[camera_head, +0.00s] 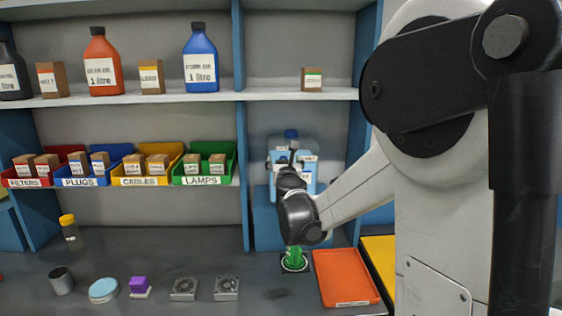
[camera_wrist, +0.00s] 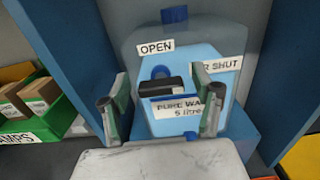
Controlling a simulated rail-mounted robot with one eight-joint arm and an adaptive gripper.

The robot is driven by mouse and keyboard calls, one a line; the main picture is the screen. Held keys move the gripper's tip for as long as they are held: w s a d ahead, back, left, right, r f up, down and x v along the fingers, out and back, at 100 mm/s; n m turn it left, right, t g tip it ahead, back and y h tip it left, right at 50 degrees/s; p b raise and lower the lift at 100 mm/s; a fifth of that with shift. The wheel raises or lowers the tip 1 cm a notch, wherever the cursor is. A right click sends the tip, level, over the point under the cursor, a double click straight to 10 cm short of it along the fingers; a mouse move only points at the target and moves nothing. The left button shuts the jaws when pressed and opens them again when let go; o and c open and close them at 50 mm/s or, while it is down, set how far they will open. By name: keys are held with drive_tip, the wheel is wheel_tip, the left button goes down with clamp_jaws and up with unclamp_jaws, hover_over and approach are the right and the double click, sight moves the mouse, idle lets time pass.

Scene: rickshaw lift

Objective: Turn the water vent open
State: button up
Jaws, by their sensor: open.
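The water container (camera_head: 307,166), pale blue, stands on a blue block at the back; in the wrist view its blue body (camera_wrist: 207,62) fills the middle. A dark blue cap (camera_wrist: 175,15) is on top. It bears an OPEN label (camera_wrist: 155,47) at left, a partly covered SHUT label (camera_wrist: 222,64) at right and a PURE WATER label. A dark bar (camera_wrist: 160,89) lies across the front between my fingers; I cannot tell if it is the vent's handle. My gripper (camera_wrist: 160,82) is open in front of the container, one finger each side of the bar. Contact cannot be told.
Blue shelf uprights (camera_head: 240,120) flank the container. Labelled bins with small boxes, including a green LAMPS bin (camera_head: 223,176), are at left. Two grey fans (camera_head: 226,289) lie on the bench.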

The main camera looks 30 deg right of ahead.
drive_tip(key=shift+w+d, duration=0.1)
drive_tip(key=shift+w, duration=0.1)
drive_tip(key=c, duration=1.2)
